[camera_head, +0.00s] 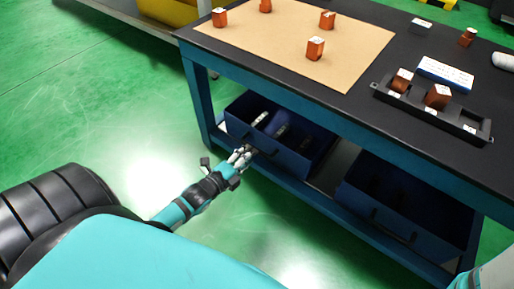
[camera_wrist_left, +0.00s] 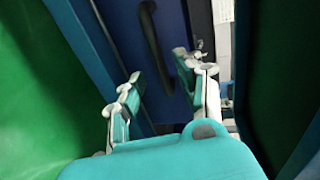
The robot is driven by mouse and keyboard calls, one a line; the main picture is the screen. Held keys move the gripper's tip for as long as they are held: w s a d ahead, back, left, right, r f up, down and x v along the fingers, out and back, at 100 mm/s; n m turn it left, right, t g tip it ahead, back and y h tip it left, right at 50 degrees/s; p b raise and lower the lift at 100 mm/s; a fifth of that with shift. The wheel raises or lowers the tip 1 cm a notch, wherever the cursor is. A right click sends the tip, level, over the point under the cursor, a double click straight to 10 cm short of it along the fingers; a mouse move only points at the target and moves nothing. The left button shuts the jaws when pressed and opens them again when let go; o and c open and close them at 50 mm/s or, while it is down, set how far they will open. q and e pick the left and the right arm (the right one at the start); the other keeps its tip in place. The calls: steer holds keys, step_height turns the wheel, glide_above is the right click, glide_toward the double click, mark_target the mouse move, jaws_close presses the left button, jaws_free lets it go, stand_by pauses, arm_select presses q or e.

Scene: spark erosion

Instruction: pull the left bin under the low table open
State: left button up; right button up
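The left bin (camera_head: 288,157) is a dark blue open-topped box on the shelf under the low table (camera_head: 330,98). A few small items lie in it. Its front also shows in the left wrist view (camera_wrist_left: 190,25), with a dark bar handle (camera_wrist_left: 152,45) on it. My left gripper (camera_head: 245,154) is at the bin's front, near the handle. In the left wrist view my left gripper (camera_wrist_left: 160,82) has its fingers spread, with the handle ahead of the gap between them. I cannot tell whether a finger touches the bin. My right gripper is out of view.
A second blue bin (camera_head: 400,232) stands to the right on the same shelf. The table leg (camera_head: 199,95) is left of the left bin. Orange blocks, a tan mat (camera_head: 270,38) and a black tray (camera_head: 458,125) are on the tabletop. Green floor (camera_head: 90,120) is clear at left.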

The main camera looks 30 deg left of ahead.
arm_select(q)
steer(key=b+x, duration=0.2)
steer(key=x, duration=0.3)
jaws_close()
stand_by(0.6)
